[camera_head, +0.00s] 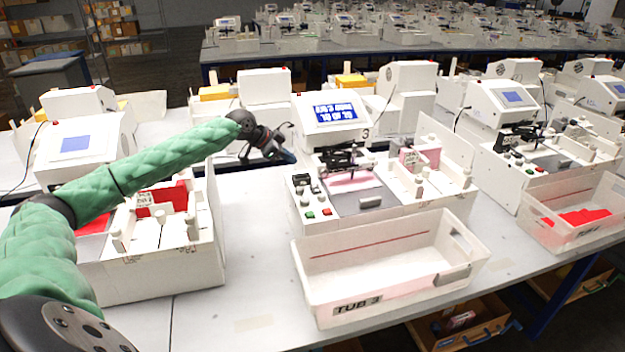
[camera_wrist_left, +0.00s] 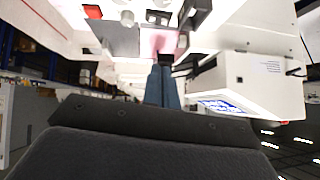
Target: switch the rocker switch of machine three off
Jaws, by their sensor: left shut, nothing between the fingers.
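Machine three (camera_head: 325,121), white with a lit blue screen, stands mid-table behind a tub marked "TUB 3" (camera_head: 357,306). Its front left panel has black switch-like parts (camera_head: 301,181), a red button (camera_head: 310,214) and a green button (camera_head: 327,211). I cannot tell which part is the rocker switch. A small dark part (camera_wrist_left: 239,80) shows on the white housing (camera_wrist_left: 262,85) in the left wrist view. My left gripper (camera_head: 289,157) is shut and empty, just left of the machine, below its screen. Its blue-grey fingers (camera_wrist_left: 163,67) lie together in the left wrist view. My right gripper is out of view.
Another white machine (camera_head: 75,145) stands at the left, partly behind my green-sleeved left arm. A third (camera_head: 510,100) stands at the right, with a tub (camera_head: 540,232) holding red pieces. Bare table (camera_head: 255,225) lies between the left machine and machine three.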

